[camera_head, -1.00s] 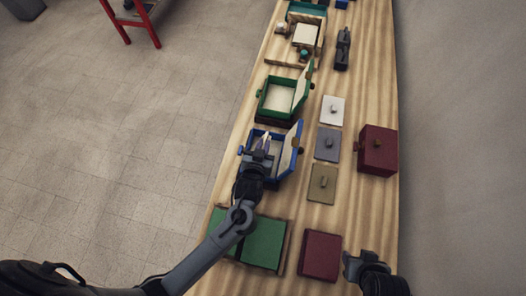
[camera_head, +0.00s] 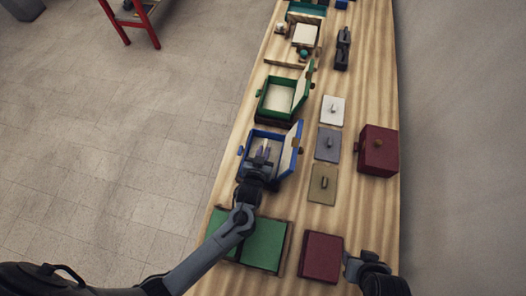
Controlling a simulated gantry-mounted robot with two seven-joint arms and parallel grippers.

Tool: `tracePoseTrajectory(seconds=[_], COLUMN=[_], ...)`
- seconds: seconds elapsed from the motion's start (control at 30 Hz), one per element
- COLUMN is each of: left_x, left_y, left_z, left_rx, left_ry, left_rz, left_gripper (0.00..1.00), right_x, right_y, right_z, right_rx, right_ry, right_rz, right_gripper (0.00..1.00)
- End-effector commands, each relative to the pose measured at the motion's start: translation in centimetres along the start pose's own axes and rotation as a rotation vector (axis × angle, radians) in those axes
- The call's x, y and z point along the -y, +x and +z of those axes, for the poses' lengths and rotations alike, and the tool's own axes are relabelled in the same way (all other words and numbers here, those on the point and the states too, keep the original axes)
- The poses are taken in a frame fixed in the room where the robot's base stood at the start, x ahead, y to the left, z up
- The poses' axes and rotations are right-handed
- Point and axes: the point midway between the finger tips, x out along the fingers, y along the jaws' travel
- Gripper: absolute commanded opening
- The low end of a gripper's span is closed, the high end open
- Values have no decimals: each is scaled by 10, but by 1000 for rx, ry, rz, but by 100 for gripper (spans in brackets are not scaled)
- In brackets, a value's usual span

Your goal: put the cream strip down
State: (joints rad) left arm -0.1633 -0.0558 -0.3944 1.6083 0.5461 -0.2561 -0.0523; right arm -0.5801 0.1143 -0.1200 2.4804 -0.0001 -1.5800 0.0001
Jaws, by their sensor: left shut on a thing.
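My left gripper (camera_head: 262,161) is shut, with its fingers down inside the open blue box (camera_head: 251,146). The cream strip is the thing in its grasp, but it is too small and too covered by the fingers to make out. The blue box's lid (camera_head: 290,149) stands open on the right, with a pale inner side. My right gripper (camera_head: 352,264) is at the near right, beside the dark red flat piece (camera_head: 320,257), with its finger gap unclear.
An open green box (camera_head: 277,97) stands beyond the blue one. White (camera_head: 333,110), grey-blue (camera_head: 327,144) and tan (camera_head: 323,183) knobbed plates lie to the right, near a dark red box (camera_head: 377,151). A green folded cover (camera_head: 262,244) lies at the near left.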

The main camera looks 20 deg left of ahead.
Motion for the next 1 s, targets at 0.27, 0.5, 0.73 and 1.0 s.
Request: tracePoseTrajectory(seconds=[0.27,0.5,0.73,1.0], left_x=[0,0,0,0], left_y=[3,3,2,-5], left_z=[6,6,6,-8], left_rx=[-2,-1,-1,-2], left_ry=[-1,-1,-1,-1], left_rz=[0,0,0,0], left_gripper=[0,40,40,40], right_x=[0,-1,-2,-2], right_y=[2,2,2,-4], right_z=[1,1,1,-1], right_rx=[0,1,1,1], right_ry=[0,-6,-10,-9], right_rz=[0,4,8,7], right_gripper=[43,43,43,43])
